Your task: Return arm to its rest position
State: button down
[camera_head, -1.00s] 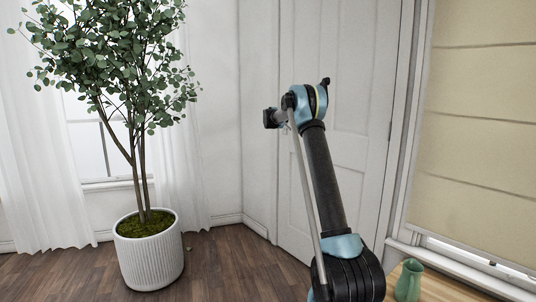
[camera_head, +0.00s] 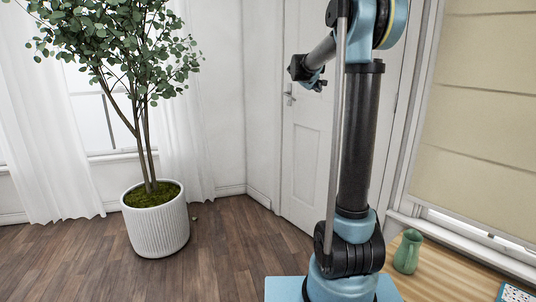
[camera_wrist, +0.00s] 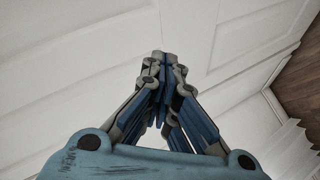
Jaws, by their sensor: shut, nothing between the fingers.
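The hall door (camera_head: 304,150) is a white panelled door at the centre right in the head view, partly hidden behind my arm. Its metal lever handle (camera_head: 289,95) shows near its left edge. The door looks flush or nearly flush with its frame; a small gap cannot be ruled out. My gripper (camera_head: 318,84) is in front of the door's upper part, just right of and above the handle. In the wrist view my gripper (camera_wrist: 161,62) is shut and empty, its fingers pointing at a white panelled surface (camera_wrist: 230,40). Contact cannot be told.
A tree in a white ribbed pot (camera_head: 155,225) stands at left before a curtained window (camera_head: 60,150). A wooden table (camera_head: 440,275) with a green pitcher (camera_head: 408,251) is at lower right, beside a blind (camera_head: 480,130). The wood floor (camera_head: 235,245) between pot and door is clear.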

jog(key=s+d+f+m+g+y, duration=0.15)
jog(key=s+f, duration=0.35)
jog(key=s, duration=0.5)
jog(key=s+f+m+g, duration=0.15)
jog(key=s+f, duration=0.25)
jog(key=s, duration=0.6)
jog(key=s+d+f+m+g+y, duration=0.15)
jog(key=s+f, duration=0.35)
jog(key=s, duration=0.6)
jog(key=s+a+f+m+g+y, duration=0.1)
jog(key=s+a+f+g, duration=0.1)
jog(key=s+f, duration=0.8)
jog(key=s+a+f+g+y, duration=0.2)
jog(key=s+a+f, duration=0.3)
jog(key=s+f, duration=0.5)
jog(key=s, duration=0.7)
jog(key=shift+s+a+m+g+y, duration=0.2)
jog(key=shift+m+g+y, duration=0.1)
jog(key=shift+m+g, duration=0.05)
jog(key=shift+f, duration=0.1)
